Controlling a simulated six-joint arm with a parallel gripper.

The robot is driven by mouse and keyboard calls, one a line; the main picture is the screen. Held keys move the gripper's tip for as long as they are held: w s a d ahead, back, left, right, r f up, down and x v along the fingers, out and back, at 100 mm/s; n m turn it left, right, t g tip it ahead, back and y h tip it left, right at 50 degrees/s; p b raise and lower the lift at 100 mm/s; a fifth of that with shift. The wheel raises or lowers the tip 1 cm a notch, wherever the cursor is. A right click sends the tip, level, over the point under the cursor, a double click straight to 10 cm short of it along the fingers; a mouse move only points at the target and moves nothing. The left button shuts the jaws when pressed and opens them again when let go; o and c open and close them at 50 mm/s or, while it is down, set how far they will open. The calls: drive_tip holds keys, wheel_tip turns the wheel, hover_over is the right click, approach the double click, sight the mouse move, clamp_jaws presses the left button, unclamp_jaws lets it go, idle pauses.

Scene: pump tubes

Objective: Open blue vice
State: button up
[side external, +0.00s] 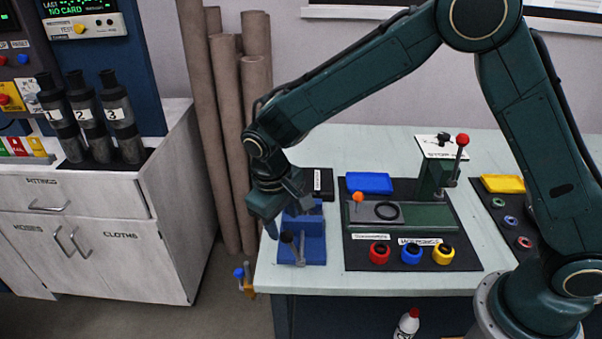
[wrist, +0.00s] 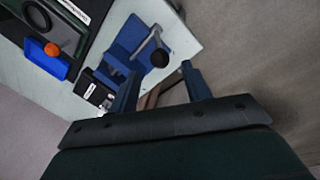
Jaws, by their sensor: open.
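The blue vice (side external: 313,250) stands at the table's left edge, partly hidden by my gripper in the side view. It also shows at the top of the wrist view (wrist: 126,42). Its metal handle bar (wrist: 149,40) is tilted and ends in a black knob (wrist: 160,57). Whether its jaws are apart is hard to see. My gripper (side external: 283,217) is open and empty, tilted down over the vice's left side. In the wrist view, its fingers (wrist: 160,70) are spread with the black knob just beyond the gap between them; I see no contact.
Right of the vice is a black mat (side external: 360,258) with a green fixture (side external: 437,180) and red, blue and yellow rings. A small black labelled box (side external: 319,182) sits behind the vice. A blue-and-orange clamp (side external: 244,277) hangs at the table edge. Floor is open to the left.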

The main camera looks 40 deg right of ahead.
sight(286, 235)
drive_tip(key=f, duration=0.2)
drive_tip(key=d+f, duration=0.1)
drive_tip(key=f, duration=0.5)
drive_tip(key=shift+w+d, duration=0.1)
drive_tip(key=shift+d, duration=0.1)
clamp_jaws()
